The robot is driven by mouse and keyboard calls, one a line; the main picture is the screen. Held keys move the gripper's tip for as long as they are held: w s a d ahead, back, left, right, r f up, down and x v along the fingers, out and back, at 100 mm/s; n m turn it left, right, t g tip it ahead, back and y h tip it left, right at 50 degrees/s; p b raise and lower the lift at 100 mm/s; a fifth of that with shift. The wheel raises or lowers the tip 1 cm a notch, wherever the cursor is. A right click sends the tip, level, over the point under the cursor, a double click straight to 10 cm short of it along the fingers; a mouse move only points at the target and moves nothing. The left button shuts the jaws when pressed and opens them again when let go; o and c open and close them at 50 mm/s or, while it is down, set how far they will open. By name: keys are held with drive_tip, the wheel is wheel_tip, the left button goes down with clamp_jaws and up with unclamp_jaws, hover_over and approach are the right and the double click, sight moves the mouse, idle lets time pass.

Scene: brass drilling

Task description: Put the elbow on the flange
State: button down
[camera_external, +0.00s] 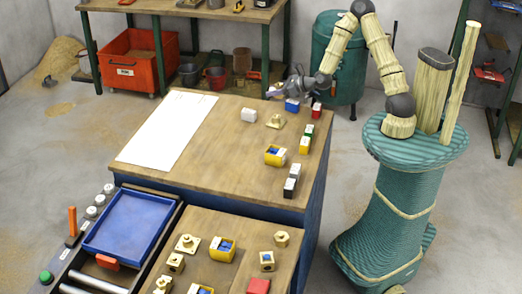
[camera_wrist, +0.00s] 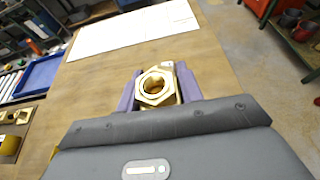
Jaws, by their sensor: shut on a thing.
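My gripper (camera_external: 274,93) is over the far right part of the wooden table. In the wrist view its purple fingers (camera_wrist: 157,92) are shut on a brass piece with a hexagonal, open end (camera_wrist: 156,84), which I take to be the elbow. The held piece is too small to make out in the external view. A brass flange-like piece with a raised middle (camera_external: 275,121) sits on the table, nearer the camera than my gripper. Another brass piece with a square plate (camera_external: 187,243) lies on the lower front table. I cannot tell which is the task's flange.
A white sheet (camera_external: 166,130) covers the table's left part. A white block (camera_external: 249,115), a yellow bin (camera_external: 275,155) and several coloured blocks stand near the flange-like piece and the right edge. A blue tray (camera_external: 130,222) is at front left.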

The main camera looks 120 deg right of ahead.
hover_over(274, 116)
drive_tip(key=shift+s+d+f, duration=0.1)
drive_tip(key=shift+d+f, duration=0.05)
drive_tip(key=shift+f, duration=2.45)
drive_tip(key=shift+f, duration=2.1)
drive_tip(key=shift+f+b, duration=0.2)
drive_tip(key=shift+b, duration=0.1)
drive_tip(key=c, duration=0.9)
unclamp_jaws()
drive_tip(key=shift+r, duration=0.1)
